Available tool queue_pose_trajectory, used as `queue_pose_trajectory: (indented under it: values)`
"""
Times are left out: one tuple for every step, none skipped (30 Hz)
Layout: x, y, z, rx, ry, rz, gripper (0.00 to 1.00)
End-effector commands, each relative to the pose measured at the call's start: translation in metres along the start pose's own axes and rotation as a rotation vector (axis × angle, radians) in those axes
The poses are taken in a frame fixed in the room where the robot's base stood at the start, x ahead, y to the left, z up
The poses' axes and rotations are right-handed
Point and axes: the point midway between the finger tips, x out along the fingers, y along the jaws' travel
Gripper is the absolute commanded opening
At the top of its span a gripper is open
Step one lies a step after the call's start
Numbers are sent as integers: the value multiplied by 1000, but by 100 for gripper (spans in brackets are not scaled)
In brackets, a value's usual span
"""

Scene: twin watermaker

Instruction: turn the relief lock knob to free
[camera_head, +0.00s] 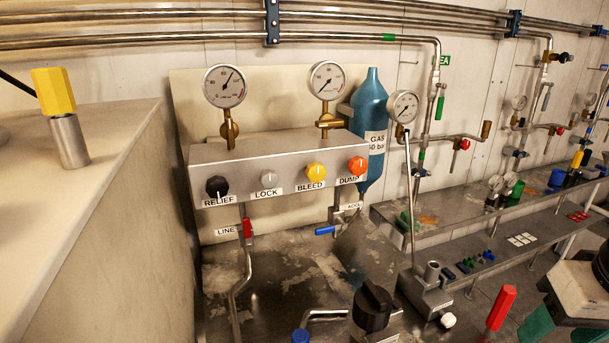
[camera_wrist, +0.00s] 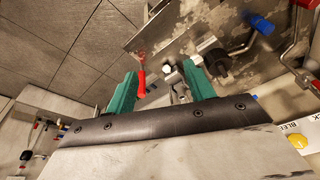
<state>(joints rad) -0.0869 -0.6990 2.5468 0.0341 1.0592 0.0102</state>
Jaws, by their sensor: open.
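The grey lock knob (camera_head: 268,179) sits on the front of a grey manifold box (camera_head: 300,146), above a LOCK label. The black relief knob (camera_head: 217,187) is to its left, the yellow bleed knob (camera_head: 316,172) to its right. The lock knob's pointer direction is too small to tell. My gripper (camera_head: 563,333) shows at the lower right of the head view, far from the manifold. In the wrist view my gripper (camera_wrist: 160,72) has its green fingers apart with nothing held between them. The bleed knob (camera_wrist: 298,141) shows at that view's right edge; the lock knob is not visible there.
An orange dump knob (camera_head: 358,165) is at the manifold's right end; gauges stand above it. A red line handle (camera_head: 247,228) and blue handle (camera_head: 325,230) hang below. A black knob (camera_head: 373,304) and red lever (camera_head: 501,307) stand in front. A pale wall flanks the left.

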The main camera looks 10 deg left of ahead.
Motion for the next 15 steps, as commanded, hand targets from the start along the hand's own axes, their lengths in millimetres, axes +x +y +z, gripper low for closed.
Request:
queue_pose_trajectory:
  values:
    - [7, -16, -21, -39, 52, -31, 53]
    - [12, -28, -36, -60, 96, -52, 53]
    - [17, -46, -57, -87, 160, -85, 53]
    - [20, -61, -74, -106, 211, -111, 53]
    - [23, -77, -90, -124, 264, -139, 53]
    - [27, -100, -109, -145, 334, -176, 53]
    - [29, -117, -123, -157, 387, -203, 53]
    - [30, -134, -136, -167, 439, -230, 53]
    - [32, -158, -151, -178, 507, -266, 53]
    - [33, -176, -161, -184, 559, -292, 53]
    - [33, -194, -169, -187, 608, -318, 53]
    - [33, -219, -179, -194, 675, -357, 53]
    - [32, -235, -186, -194, 725, -372, 53]
    - [32, -251, -191, -192, 774, -391, 53]
    - [31, -272, -196, -190, 836, -417, 53]
